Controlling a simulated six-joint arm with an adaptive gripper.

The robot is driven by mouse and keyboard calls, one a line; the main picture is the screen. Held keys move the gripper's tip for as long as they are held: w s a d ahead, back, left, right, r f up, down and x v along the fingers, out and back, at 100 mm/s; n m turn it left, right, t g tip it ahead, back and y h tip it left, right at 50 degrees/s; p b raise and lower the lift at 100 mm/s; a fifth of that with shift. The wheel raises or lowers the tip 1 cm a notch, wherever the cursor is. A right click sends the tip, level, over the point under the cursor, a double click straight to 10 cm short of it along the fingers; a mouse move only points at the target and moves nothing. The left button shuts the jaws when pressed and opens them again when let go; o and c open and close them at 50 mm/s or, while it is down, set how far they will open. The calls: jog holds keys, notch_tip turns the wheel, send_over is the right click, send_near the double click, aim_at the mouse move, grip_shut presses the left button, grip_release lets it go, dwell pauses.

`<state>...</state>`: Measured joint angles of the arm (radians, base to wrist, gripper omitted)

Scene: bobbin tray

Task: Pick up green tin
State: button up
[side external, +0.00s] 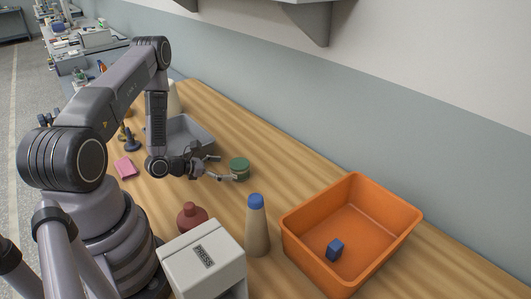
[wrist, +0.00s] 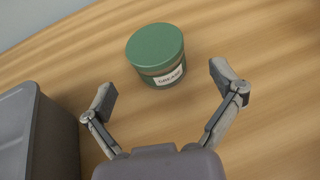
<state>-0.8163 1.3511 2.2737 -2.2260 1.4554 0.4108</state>
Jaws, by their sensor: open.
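The green tin (wrist: 155,47) is a short round can with a green lid and a pale label, standing upright on the wooden table. It shows in the side external view (side external: 239,168) to the right of the grey tray. My gripper (wrist: 164,88) is open and empty, its fingers spread wide. In the wrist view the tin is just beyond the fingertips, roughly centred between them and not gripped. In the side external view my gripper (side external: 222,168) is close beside the tin, on its left.
A grey tray (wrist: 62,125) stands close on my gripper's left. In the side external view an orange bin (side external: 290,246) holds a blue cube (side external: 335,250).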

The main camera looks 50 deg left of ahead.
aim_at(240, 167)
jog(key=x, duration=0.5)
jog(key=shift+w+a+f, duration=0.1)
jog(key=shift+w+f, duration=0.05)
jog(key=shift+w, duration=0.2)
jog(key=shift+c, duration=0.4)
jog(key=c, duration=1.2)
jog(key=shift+o, duration=0.2)
